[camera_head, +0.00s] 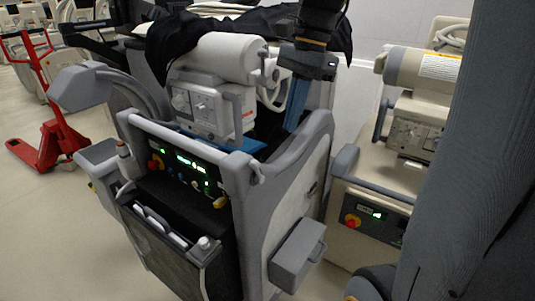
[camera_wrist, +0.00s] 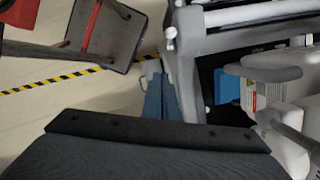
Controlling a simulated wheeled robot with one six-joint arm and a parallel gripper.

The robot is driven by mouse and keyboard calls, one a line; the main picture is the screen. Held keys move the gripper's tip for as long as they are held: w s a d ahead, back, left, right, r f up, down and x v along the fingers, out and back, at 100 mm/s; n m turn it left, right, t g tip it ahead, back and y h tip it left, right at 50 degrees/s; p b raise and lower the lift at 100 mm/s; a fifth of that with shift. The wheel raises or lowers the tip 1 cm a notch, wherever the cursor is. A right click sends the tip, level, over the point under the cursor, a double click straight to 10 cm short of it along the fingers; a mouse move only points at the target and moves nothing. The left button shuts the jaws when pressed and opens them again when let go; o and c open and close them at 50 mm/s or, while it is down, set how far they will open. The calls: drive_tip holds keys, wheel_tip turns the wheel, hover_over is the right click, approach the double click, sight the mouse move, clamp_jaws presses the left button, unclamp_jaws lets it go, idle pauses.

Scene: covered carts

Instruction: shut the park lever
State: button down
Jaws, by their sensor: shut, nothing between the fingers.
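The nearest covered cart (camera_head: 300,190) stands in the middle of the head view. Its dark front panel (camera_head: 185,172) has a red knob, green-lit displays and a small yellow lever-like part (camera_head: 220,202) at its right end. I cannot tell for sure whether this is the park lever. My gripper (camera_head: 291,126) hangs down at the cart's upper right side, behind the panel and apart from it. In the wrist view my gripper (camera_wrist: 162,76) shows its blue-grey fingers together and empty, beside a grey cart edge (camera_wrist: 188,60). The panel is not clear there.
A second cart (camera_head: 375,205) stands close on the right, with a red knob on its panel. A grey box (camera_head: 297,254) juts from the near cart's side. A red pallet jack (camera_head: 47,140) stands at left. The floor at lower left is clear.

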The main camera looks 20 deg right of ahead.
drive_tip(key=shift+w+d+r+m, duration=0.15)
drive_tip(key=shift+r+m, duration=0.25)
drive_tip(key=shift+r, duration=0.25)
drive_tip(key=shift+d+r+m, duration=0.1)
drive_tip(key=shift+r+m, duration=0.3)
drive_tip(key=shift+r, duration=0.2)
drive_tip(key=p, duration=0.2)
hover_over(258, 172)
drive_tip(key=d, duration=0.3)
drive_tip(key=d+x, duration=0.2)
drive_tip(key=x, duration=0.7)
drive_tip(key=shift+w+a+f, duration=0.2)
drive_tip(key=shift+w+f, duration=0.2)
drive_tip(key=shift+f, duration=0.05)
